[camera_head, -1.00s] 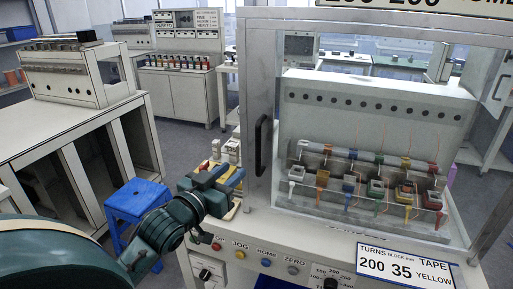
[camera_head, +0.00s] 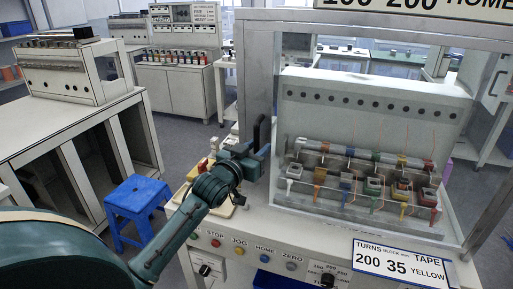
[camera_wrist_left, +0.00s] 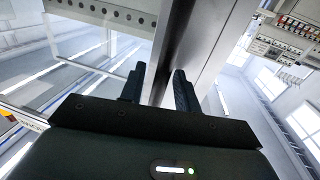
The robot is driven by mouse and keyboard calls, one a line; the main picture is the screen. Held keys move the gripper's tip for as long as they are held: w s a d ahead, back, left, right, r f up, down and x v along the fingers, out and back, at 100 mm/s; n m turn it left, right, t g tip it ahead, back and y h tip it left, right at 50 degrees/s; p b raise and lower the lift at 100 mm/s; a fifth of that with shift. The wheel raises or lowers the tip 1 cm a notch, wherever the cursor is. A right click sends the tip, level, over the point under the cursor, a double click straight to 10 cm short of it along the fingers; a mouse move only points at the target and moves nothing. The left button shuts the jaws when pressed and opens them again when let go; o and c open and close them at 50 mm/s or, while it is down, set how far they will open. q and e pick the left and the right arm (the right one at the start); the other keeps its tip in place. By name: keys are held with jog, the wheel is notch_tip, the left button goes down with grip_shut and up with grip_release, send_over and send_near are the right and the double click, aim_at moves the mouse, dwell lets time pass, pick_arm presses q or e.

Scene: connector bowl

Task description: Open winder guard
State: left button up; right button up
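The winder guard is a clear panel in a grey frame (camera_head: 256,80) on the front of the winder, and it looks closed. Its black upright handle (camera_head: 262,130) is on the left post. My left gripper (camera_head: 264,157) is at the lower part of the handle and partly covers it. In the left wrist view, the left gripper's two dark fingers (camera_wrist_left: 158,92) stand apart, with the grey post between and beyond them. I cannot make out the handle between the fingers or tell whether they touch it. My right gripper is not in view.
Below the guard is a control panel with buttons (camera_head: 240,251) and a TURNS/TAPE sign (camera_head: 400,264). Behind the guard are several coloured bobbins (camera_head: 374,186). A tray (camera_head: 182,200) with small items is left of the winder. A blue stool (camera_head: 136,200) stands on the floor.

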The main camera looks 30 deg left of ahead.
pick_arm(q)
grip_shut()
jog(key=shift+s, duration=0.1)
dwell(0.7)
